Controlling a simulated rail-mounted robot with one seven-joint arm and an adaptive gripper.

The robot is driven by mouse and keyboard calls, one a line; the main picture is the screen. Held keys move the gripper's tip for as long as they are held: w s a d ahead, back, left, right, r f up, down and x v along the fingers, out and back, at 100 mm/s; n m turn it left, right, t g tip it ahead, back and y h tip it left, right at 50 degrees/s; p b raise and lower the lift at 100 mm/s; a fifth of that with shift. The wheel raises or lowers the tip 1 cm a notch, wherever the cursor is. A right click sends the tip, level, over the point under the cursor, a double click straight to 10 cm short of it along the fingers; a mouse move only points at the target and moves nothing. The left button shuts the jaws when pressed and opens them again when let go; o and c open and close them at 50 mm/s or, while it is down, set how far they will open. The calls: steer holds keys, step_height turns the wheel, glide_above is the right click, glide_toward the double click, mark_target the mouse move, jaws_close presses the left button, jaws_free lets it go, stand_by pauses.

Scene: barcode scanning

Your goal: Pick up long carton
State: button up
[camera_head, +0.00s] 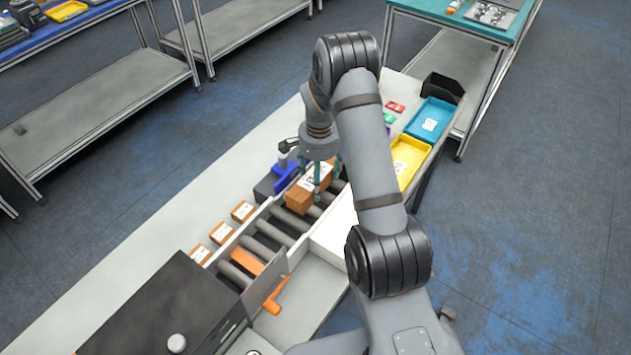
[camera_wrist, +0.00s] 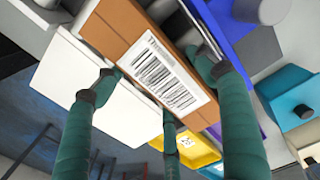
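The long carton (camera_head: 298,200) is brown with a white label and lies at the far part of the roller conveyor. In the wrist view, the carton (camera_wrist: 125,22) shows its large barcode label facing the camera. My gripper (camera_head: 318,185) is down at the carton, with green fingers around it. In the wrist view, my gripper (camera_wrist: 165,85) has two fingertips against the carton's lower left edge and one against its right edge, so it appears shut on the carton. Whether the carton still touches the rollers cannot be told.
A blue device (camera_head: 284,172) stands close behind the carton. Small boxes (camera_head: 243,211) line the left side of the conveyor (camera_head: 262,247). An orange piece (camera_head: 272,270) lies nearer me. Yellow (camera_head: 409,155) and blue (camera_head: 432,120) trays stand to the right.

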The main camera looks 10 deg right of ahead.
steer(key=c, duration=1.4)
steer(key=shift+r, duration=0.1)
steer(key=shift+c, duration=0.2)
